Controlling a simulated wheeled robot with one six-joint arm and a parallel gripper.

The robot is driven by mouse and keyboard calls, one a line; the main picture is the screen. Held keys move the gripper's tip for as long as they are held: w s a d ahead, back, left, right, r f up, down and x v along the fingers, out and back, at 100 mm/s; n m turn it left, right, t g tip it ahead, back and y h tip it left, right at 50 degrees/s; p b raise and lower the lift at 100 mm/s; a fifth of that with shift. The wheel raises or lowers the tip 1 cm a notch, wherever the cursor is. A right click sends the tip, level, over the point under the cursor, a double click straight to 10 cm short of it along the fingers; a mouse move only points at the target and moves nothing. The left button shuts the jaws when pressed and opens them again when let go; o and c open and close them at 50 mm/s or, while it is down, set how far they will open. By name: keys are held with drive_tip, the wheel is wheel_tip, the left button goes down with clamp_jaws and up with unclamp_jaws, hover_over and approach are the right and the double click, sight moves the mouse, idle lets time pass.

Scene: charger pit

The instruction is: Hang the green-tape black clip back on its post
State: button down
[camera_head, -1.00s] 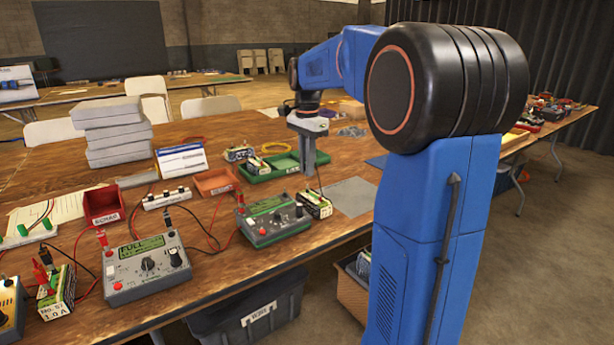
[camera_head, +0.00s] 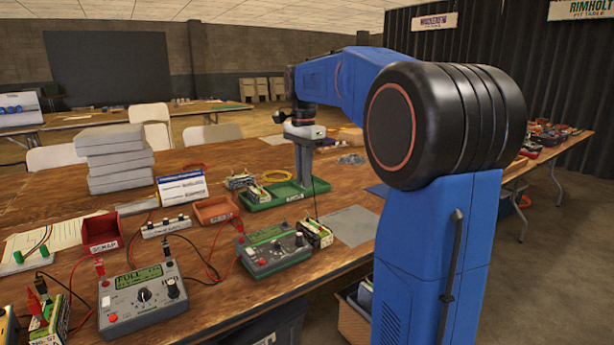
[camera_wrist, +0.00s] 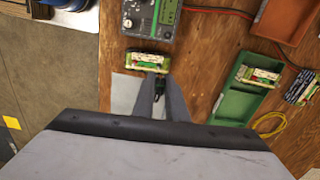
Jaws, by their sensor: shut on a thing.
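My gripper (camera_head: 304,184) is shut and points down above the table, behind the green-panelled charger (camera_head: 270,250). In the wrist view a small dark piece, the black clip (camera_wrist: 159,87), sits between my fingertips (camera_wrist: 158,84). Its green tape cannot be made out. A thin black lead runs down from near the fingertips toward a battery pack (camera_head: 316,233) at the charger's right side. The pack (camera_wrist: 146,61) and charger (camera_wrist: 150,20) also show in the wrist view, beyond the fingertips. The clip is apart from both. I cannot tell which post is its own.
A green tray (camera_head: 284,193) with a battery pack lies behind the charger. A red-orange bin (camera_head: 215,210) and a grey charger (camera_head: 143,296) stand to the left. A grey mat (camera_head: 350,226) lies clear at the right. Red leads cross the table.

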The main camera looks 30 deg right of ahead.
drive_tip(key=shift+a+f, duration=0.25)
drive_tip(key=shift+a, duration=0.85)
drive_tip(key=shift+a+f, duration=0.25)
drive_tip(key=shift+a, duration=0.8)
drive_tip(key=shift+a+f, duration=0.25)
drive_tip(key=shift+a, duration=0.85)
drive_tip(key=shift+f, duration=0.15)
drive_tip(key=shift+f, duration=3.3)
drive_tip(key=shift+f, duration=0.3)
drive_tip(key=c, duration=1.7)
unclamp_jaws()
drive_tip(key=shift+o, duration=0.3)
